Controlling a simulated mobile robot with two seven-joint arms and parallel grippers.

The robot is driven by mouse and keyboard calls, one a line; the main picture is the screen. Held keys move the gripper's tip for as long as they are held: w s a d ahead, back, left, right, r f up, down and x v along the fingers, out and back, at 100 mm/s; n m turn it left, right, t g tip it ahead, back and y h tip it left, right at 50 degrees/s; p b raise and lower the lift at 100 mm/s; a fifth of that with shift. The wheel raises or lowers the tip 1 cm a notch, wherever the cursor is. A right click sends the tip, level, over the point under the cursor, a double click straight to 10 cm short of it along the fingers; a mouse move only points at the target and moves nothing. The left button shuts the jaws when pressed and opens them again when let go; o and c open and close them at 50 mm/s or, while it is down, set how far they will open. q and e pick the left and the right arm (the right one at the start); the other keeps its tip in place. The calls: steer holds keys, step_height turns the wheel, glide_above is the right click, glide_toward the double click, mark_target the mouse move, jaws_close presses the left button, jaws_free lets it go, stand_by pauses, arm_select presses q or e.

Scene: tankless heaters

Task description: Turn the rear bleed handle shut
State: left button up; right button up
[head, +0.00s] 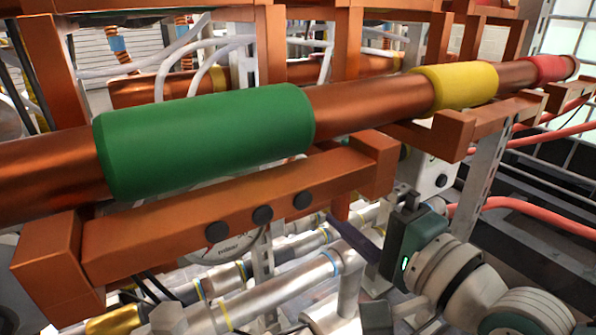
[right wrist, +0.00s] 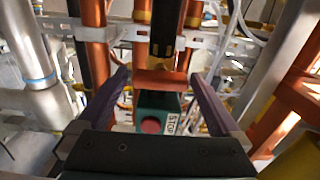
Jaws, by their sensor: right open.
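My right gripper (head: 358,236) reaches in from the lower right in the head view, below the large copper pipe. In the right wrist view its two dark purple fingers (right wrist: 160,75) are spread apart with nothing gripped. Ahead of them is a black bar-like part with yellow marks (right wrist: 166,28), above an orange-brown block (right wrist: 160,80). I cannot tell whether this black part is the rear bleed handle. No bleed handle can be made out for certain in the head view. My left gripper is not in view.
A copper pipe with green (head: 205,142), yellow (head: 457,86) and red (head: 549,69) sleeves crosses above my right gripper. An orange bracket (head: 160,235) stands left of it. A green box with a red button (right wrist: 151,125) and STOP label shows between the fingers. Grey pipes (right wrist: 35,70) crowd the left.

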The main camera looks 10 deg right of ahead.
steer(key=p+v, duration=0.2)
steer(key=v, duration=0.8)
steer(key=shift+r, duration=0.1)
